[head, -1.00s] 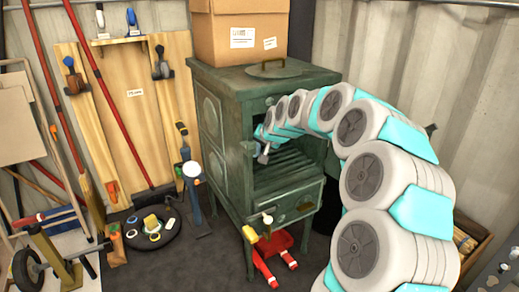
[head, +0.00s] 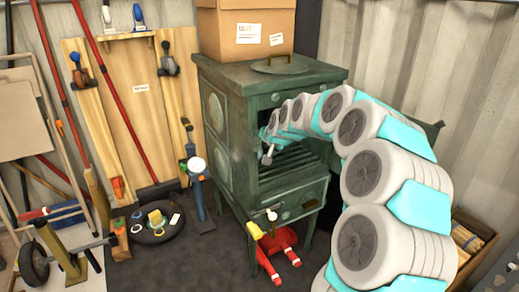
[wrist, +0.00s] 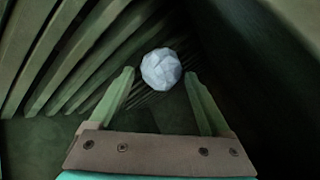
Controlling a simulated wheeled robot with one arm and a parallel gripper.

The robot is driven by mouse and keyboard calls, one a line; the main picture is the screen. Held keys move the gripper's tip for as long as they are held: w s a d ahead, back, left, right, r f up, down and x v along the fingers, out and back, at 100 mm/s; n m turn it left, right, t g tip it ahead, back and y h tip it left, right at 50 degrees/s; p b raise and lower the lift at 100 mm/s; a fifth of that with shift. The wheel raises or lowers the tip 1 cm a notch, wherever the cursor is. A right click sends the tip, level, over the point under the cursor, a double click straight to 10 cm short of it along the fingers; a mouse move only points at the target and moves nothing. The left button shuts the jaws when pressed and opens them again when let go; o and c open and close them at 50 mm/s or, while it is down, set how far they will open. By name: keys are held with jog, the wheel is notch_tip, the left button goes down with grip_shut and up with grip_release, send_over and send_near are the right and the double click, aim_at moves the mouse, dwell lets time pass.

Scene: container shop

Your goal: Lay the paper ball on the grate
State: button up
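The paper ball (wrist: 161,68) is a pale, faceted ball in the wrist view, at the fingertips of my gripper (wrist: 159,76). The two green fingers are apart, with a thin gap showing on each side of the ball. I cannot tell whether the ball rests on anything. The grate's dark green slats (wrist: 75,50) run along the left of the wrist view. In the head view, the grate (head: 292,160) shows inside the green stove's opening, partly behind my arm. My arm reaches into that opening, and the ball is hidden there.
The green stove (head: 228,155) stands against the container wall with a cardboard box (head: 245,38) on top. A red object (head: 275,252) lies at its foot. A black round tray (head: 178,230) with small items and a blue-handled tool (head: 196,185) stand to the left.

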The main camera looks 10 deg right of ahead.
jog(key=shift+o, duration=1)
